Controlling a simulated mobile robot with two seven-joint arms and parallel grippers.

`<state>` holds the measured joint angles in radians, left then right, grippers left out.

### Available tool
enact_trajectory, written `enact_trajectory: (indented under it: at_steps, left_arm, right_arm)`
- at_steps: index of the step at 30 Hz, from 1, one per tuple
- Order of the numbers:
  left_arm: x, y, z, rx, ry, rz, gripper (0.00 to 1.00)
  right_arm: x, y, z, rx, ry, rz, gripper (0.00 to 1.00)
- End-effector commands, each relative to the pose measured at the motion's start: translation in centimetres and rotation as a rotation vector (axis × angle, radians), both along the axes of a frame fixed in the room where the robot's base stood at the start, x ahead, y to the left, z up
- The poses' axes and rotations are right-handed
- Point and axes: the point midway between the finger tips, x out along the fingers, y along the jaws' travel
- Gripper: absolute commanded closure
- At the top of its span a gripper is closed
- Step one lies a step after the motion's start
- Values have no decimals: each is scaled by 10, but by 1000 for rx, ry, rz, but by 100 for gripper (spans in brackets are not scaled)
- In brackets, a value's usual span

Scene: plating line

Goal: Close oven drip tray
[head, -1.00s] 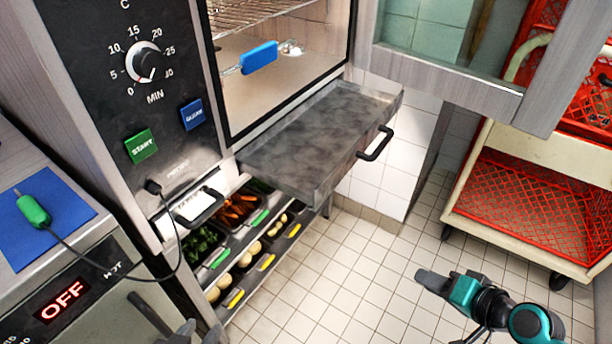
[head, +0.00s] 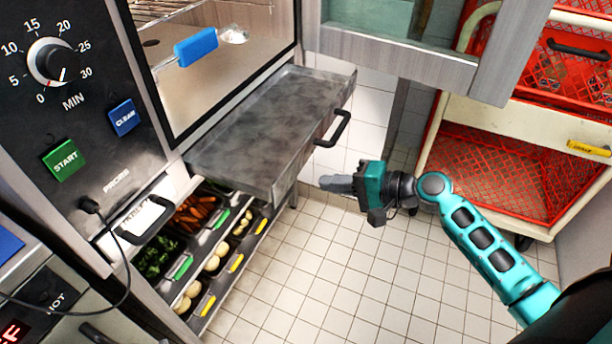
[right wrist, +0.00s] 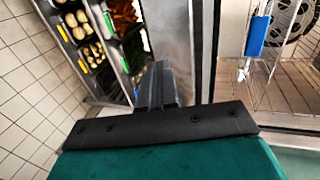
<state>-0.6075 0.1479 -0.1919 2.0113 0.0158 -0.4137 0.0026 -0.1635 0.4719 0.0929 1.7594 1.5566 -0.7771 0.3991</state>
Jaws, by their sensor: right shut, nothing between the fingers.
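The oven drip tray (head: 270,125) is a grey metal drawer pulled out below the oven chamber, with a black handle (head: 336,128) on its front. In the right wrist view the tray (right wrist: 172,35) shows as a grey metal surface beyond the fingers. My right gripper (head: 326,183) is shut and empty, just right of the tray's front corner and below the handle. Its closed fingers show in the right wrist view (right wrist: 157,85). I cannot tell from the head view whether they touch the tray; a gap seems to show. My left gripper is not in view.
The oven door (head: 400,60) stands open above the tray. A blue-handled utensil (head: 196,47) lies inside the oven. Vegetable containers (head: 190,215) sit on a rack below the tray. A cart with red crates (head: 490,185) stands at right. Tiled floor is clear between.

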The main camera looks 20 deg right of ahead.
Motion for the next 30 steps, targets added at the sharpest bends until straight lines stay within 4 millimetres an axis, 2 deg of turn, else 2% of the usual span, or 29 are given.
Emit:
enact_trajectory:
  at_steps: [3, 9, 26, 30]
  left_arm:
    - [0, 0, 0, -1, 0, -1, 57]
    - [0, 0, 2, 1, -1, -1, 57]
    - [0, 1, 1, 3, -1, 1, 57]
    - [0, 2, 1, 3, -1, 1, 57]
  right_arm:
    - [19, 16, -6, 3, -2, 0, 100]
    - [38, 32, -5, 1, -1, -2, 100]
    - [46, 39, -6, 0, 0, -1, 100]
    - [57, 49, -5, 1, -2, 0, 100]
